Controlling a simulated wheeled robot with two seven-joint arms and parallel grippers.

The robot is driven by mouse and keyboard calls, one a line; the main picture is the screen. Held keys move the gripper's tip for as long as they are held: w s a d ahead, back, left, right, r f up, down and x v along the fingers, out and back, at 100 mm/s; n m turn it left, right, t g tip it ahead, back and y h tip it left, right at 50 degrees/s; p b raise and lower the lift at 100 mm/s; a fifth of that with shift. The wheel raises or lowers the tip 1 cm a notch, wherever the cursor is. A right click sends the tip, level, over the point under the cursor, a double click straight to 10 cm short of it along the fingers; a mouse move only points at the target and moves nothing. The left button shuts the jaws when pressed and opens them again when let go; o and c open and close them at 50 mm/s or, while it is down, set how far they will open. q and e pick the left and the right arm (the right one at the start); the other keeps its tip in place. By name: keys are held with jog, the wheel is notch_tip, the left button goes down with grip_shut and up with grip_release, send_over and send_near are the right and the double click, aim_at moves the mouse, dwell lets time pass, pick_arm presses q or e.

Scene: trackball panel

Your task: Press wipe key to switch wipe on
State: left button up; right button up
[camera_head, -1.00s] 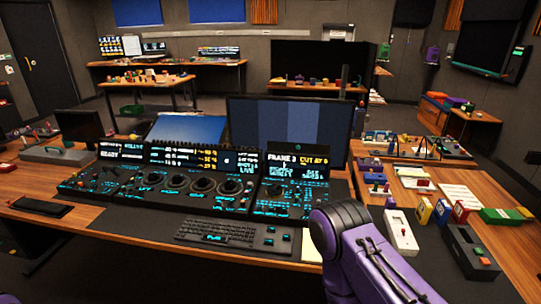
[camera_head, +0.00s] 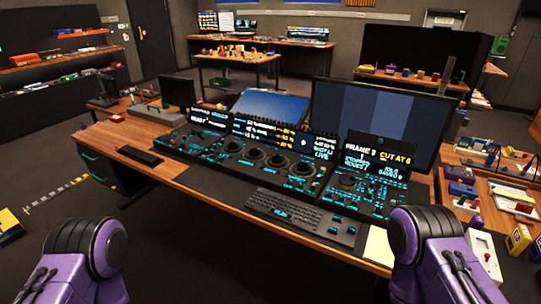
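The black trackball control panel (camera_head: 255,158) stands on the wooden desk in the head view, with several round dials or balls, cyan-lit labels and small screens along its back. The right section of the panel (camera_head: 365,190) sits below a screen reading "FRAME 3" and "CUT AT 6". Which key is the wipe key is too small to read. My purple left arm shows at the lower left and my purple right arm at the lower right. Both grippers are outside the view.
A black keyboard (camera_head: 290,212) lies in front of the panel, with a pale notepad (camera_head: 379,247) to its right. A large monitor (camera_head: 375,110) stands behind. A dark flat device (camera_head: 140,156) lies at the desk's left. Another table with small items (camera_head: 490,190) is at the right.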

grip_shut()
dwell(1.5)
